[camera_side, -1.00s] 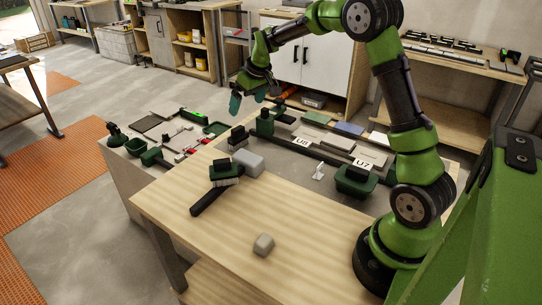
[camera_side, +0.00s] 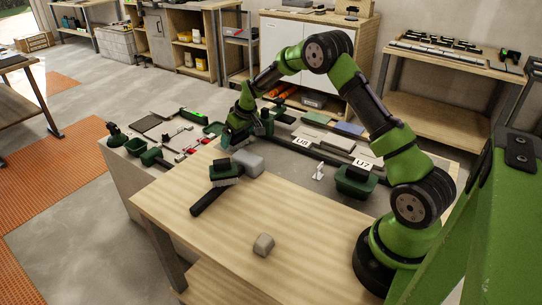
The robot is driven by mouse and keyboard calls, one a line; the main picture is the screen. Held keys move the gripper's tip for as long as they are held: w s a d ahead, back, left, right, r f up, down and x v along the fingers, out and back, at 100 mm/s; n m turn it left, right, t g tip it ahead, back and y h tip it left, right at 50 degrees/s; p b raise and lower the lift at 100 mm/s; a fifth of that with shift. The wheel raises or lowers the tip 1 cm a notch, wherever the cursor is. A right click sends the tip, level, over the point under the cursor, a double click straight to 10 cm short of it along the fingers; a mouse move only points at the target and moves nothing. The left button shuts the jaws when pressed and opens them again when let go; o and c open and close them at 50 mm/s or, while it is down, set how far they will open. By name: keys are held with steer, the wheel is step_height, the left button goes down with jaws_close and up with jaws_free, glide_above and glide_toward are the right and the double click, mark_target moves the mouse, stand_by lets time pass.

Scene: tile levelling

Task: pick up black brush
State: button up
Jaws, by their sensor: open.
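A brush with a dark top, pale bristles and a long black handle (camera_side: 207,198) lies on the wooden table. A second, small black-topped brush stood behind the grey block in the earlier view. My gripper (camera_side: 229,139) is now low over that second brush's spot, pointing down, and largely hides it. The jaws are open. I cannot tell whether the fingers are around the small brush or only above it. My gripper is behind and apart from the long-handled brush.
A grey block (camera_side: 248,163) sits close to my gripper, and a smaller grey block (camera_side: 263,245) lies nearer. A dark green tub (camera_side: 355,181) and tile rows lie to the right. Small tools lie to the left. The table's front is mostly clear.

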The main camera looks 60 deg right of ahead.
steer(key=shift+w+f, duration=0.15)
steer(key=shift+f, duration=0.15)
steer(key=shift+c, duration=0.5)
steer(key=shift+r, duration=0.1)
steer(key=c, duration=1)
